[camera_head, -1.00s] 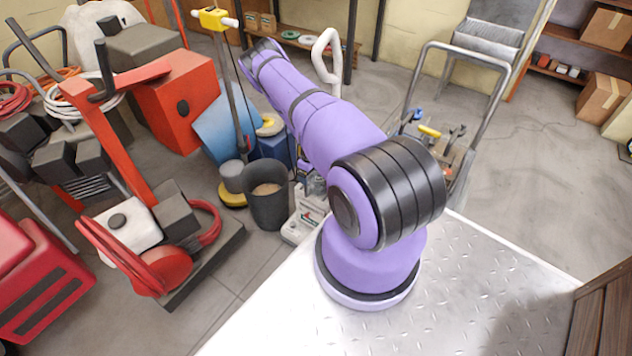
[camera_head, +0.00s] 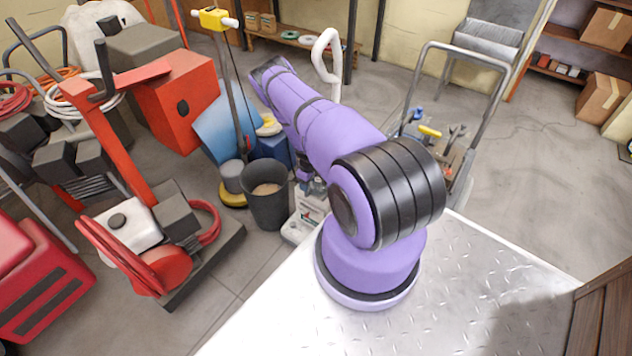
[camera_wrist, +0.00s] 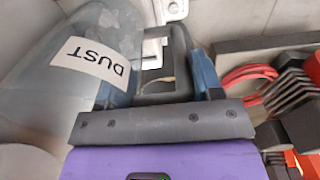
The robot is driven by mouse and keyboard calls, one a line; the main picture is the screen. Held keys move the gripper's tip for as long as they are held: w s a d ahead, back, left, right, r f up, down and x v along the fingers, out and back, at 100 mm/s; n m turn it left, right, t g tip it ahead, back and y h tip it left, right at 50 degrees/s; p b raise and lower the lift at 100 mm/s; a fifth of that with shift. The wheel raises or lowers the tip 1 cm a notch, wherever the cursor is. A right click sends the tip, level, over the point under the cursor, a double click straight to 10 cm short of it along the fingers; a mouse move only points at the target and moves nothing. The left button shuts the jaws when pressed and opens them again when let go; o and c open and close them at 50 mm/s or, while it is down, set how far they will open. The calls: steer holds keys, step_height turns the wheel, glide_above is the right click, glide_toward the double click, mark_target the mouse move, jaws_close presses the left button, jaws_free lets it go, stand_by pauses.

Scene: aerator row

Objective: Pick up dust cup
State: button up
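The dust cup (camera_wrist: 75,60) is a translucent grey container with a white DUST label, filling the left of the wrist view. Its dark grey handle (camera_wrist: 166,92) is in the middle of that view. My gripper (camera_wrist: 165,82) has its two blue fingers apart, one on each side of the handle; the left finger is close to the cup wall. The fingers look open, and I cannot tell whether either touches the handle. In the head view, my arm hides the cup and most of the gripper.
A dark bucket (camera_head: 267,205) stands left of my arm, beside a pale machine base (camera_head: 302,224). A yellow-handled floor machine (camera_head: 234,90) and red equipment (camera_head: 180,105) crowd the left. A cart (camera_head: 488,105) stands right. Open floor (camera_head: 545,170) lies farther right.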

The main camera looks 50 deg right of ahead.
steer(key=shift+c, duration=1.1)
steer(key=shift+r, duration=0.2)
